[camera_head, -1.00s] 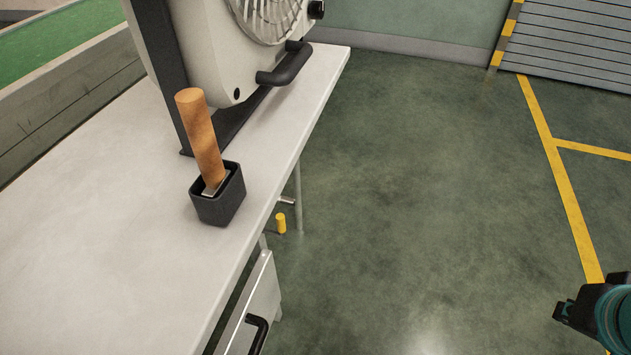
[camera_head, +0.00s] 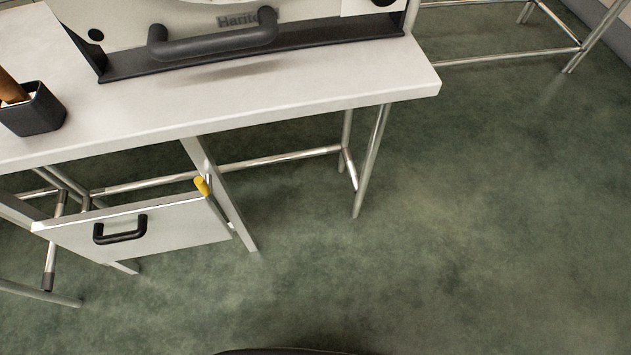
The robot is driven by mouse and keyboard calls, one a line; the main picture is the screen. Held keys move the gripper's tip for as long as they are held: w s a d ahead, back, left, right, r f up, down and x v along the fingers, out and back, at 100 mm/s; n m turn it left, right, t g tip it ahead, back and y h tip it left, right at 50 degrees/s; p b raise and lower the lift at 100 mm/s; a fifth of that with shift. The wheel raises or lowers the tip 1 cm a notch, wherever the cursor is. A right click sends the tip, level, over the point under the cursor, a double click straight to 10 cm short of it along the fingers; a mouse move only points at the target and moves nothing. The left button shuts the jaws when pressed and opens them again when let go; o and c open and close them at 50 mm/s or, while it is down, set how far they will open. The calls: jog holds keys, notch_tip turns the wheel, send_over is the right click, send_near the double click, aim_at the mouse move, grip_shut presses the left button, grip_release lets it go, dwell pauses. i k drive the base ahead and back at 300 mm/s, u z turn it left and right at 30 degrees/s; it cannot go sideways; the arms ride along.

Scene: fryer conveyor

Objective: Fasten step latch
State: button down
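Under the white table hangs a light grey panel (camera_head: 180,232) with a black handle (camera_head: 120,231) on its front. A small yellow-tipped lever (camera_head: 202,186) stands at the panel's top right corner, beside a slanted grey support (camera_head: 222,195). This lever may be the step latch; the view is too coarse to tell whether it is fastened. My gripper is not in view.
The white table (camera_head: 330,88) carries a beige machine with a black handle (camera_head: 213,42) and a dark cup (camera_head: 35,112) holding a brown stick. Metal legs (camera_head: 372,160) stand below. Green floor (camera_head: 450,240) is clear at the right and front.

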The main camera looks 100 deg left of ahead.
aim_at(204, 187)
jog(key=i, duration=1.3)
jog(key=u, duration=3.75)
